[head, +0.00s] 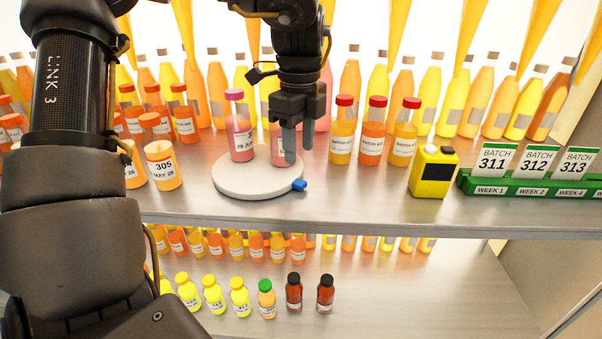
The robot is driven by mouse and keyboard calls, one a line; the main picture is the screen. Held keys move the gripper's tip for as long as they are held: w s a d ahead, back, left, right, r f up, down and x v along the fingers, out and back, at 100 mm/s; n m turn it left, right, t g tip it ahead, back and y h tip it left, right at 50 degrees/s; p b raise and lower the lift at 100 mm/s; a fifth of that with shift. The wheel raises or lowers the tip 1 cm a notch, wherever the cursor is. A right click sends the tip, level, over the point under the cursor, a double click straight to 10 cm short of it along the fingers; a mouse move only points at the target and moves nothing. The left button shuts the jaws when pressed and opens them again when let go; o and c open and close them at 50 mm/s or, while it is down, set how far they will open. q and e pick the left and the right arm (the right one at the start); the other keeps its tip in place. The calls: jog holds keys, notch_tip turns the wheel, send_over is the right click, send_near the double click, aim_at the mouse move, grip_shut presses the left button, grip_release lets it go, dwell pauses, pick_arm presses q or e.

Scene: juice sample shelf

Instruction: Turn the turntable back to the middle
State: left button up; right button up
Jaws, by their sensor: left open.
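The turntable (232,185) is a round white disc on the upper shelf, with a blue tab (299,185) on its rim at the right front. A pink bottle with a lilac cap (241,138) stands upright on it. A second pink bottle (277,156) stands to its right, its top hidden by my gripper. My left gripper (298,153) is open and points down over the right part of the turntable, above and behind the blue tab. Whether a finger touches the second bottle I cannot tell. My right gripper is not in view.
Red-capped bottles (371,133) stand right of the turntable, then a yellow-black device (433,172) and a green rack (527,186) of batch cards. Orange jars (162,165) stand to the left. Tall bottles line the back. The shelf's front strip is clear; small bottles stand on the lower shelf.

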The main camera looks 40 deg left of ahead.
pick_arm(q)
send_over(302, 183)
jog(key=f, duration=0.4)
jog(key=shift+w+a+p, duration=0.2)
jog(key=shift+w+p, duration=0.15)
jog(key=shift+w, duration=0.05)
jog(key=shift+s+a+f+p, duration=0.1)
jog(key=shift+s+f+p, duration=0.1)
jog(key=shift+f, duration=0.4)
jog(key=shift+s+f+p, duration=0.1)
jog(key=shift+s+f, duration=0.05)
jog(key=shift+f, duration=0.4)
jog(key=shift+s+f, duration=0.2)
jog(key=shift+f, duration=0.4)
jog(key=shift+w+f, duration=0.25)
jog(key=shift+s, duration=0.15)
jog(key=shift+c, duration=1.3)
grip_shut()
jog(key=shift+d, duration=0.25)
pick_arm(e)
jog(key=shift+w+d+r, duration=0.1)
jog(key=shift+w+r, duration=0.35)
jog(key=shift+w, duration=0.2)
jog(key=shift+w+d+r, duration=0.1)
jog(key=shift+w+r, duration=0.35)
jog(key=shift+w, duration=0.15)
